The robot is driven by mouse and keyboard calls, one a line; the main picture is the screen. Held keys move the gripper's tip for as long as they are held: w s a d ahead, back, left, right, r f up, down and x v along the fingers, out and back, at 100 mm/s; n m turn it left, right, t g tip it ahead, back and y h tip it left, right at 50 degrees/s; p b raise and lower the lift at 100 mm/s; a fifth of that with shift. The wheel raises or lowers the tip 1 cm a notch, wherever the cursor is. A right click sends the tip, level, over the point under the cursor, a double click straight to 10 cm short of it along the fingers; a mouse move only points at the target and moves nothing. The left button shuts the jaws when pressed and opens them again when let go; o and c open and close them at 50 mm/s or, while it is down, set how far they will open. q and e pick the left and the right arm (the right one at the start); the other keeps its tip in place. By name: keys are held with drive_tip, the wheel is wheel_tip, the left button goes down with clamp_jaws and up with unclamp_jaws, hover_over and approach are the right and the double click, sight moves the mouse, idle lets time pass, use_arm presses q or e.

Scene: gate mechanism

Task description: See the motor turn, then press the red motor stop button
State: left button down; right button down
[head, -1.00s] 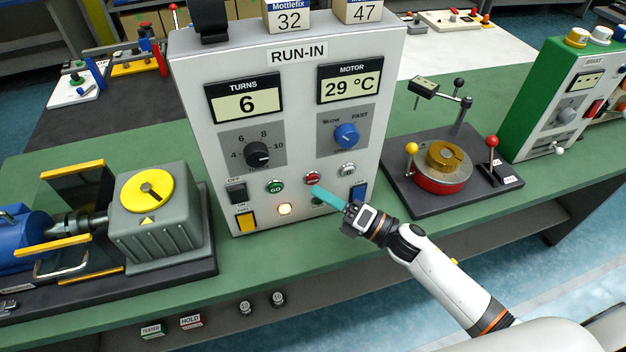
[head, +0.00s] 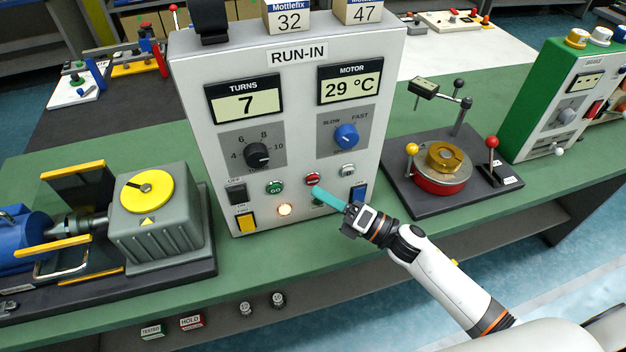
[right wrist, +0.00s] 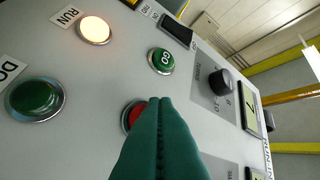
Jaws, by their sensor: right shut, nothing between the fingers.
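The run-in panel (head: 290,140) stands upright on the bench; its TURNS display (head: 244,102) reads 7. The red button (head: 313,179) is on its lower front; in the right wrist view the red button (right wrist: 131,112) is partly hidden behind my fingertips. My right gripper (head: 319,193) is shut and empty, its teal fingers pointing at the red button from just below right; I cannot tell whether they touch it. The blue motor (head: 22,238) is at the left, joined to a grey gearbox with a yellow pointer disc (head: 146,200). My left gripper is out of view.
The green GO button (head: 275,188) is left of the red one, above the glowing RUN lamp (head: 285,210). A blue switch (head: 358,192) is right of my fingers. A turntable fixture (head: 440,175) with knobbed levers stands to the panel's right.

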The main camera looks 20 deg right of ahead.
idle(0.8)
drive_tip(key=shift+w, duration=0.45)
drive_tip(key=shift+w+b, duration=0.4)
drive_tip(key=shift+b, duration=0.05)
idle(0.5)
drive_tip(key=shift+s, duration=0.85)
drive_tip(key=shift+s+d+p, duration=0.1)
drive_tip(key=shift+s+p, duration=0.35)
drive_tip(key=shift+s, duration=2.05)
